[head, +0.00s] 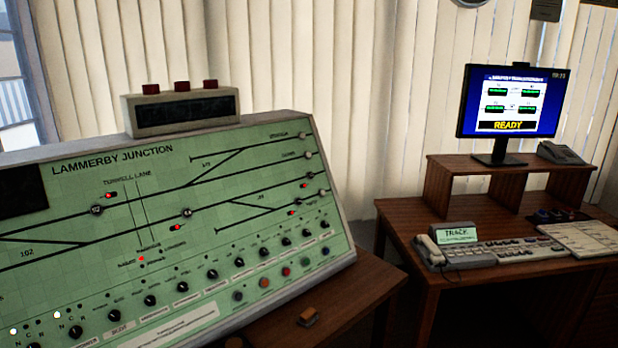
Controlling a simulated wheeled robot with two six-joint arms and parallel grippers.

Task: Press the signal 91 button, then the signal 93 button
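The green signal panel (190,215), headed LAMMERBY JUNCTION, slopes up on the left of the head view. A track diagram with lit red lamps fills its upper part. A row of black knobs (211,274) runs along its lower part. Below the knobs, near the lower right edge, is a short row of round coloured buttons, with a grey one (238,296), an orange one (264,283) and a red one (286,271) among them. The lettering is too small to tell which are signals 91 and 93. Neither gripper is in view.
A box with red tops (183,108) stands on the panel. A small brown object (308,317) lies on the wooden desk in front. On the right a second desk (400,219) holds a telephone (431,250), a keyboard (505,250) and a monitor (513,103) reading READY. A gap separates the desks.

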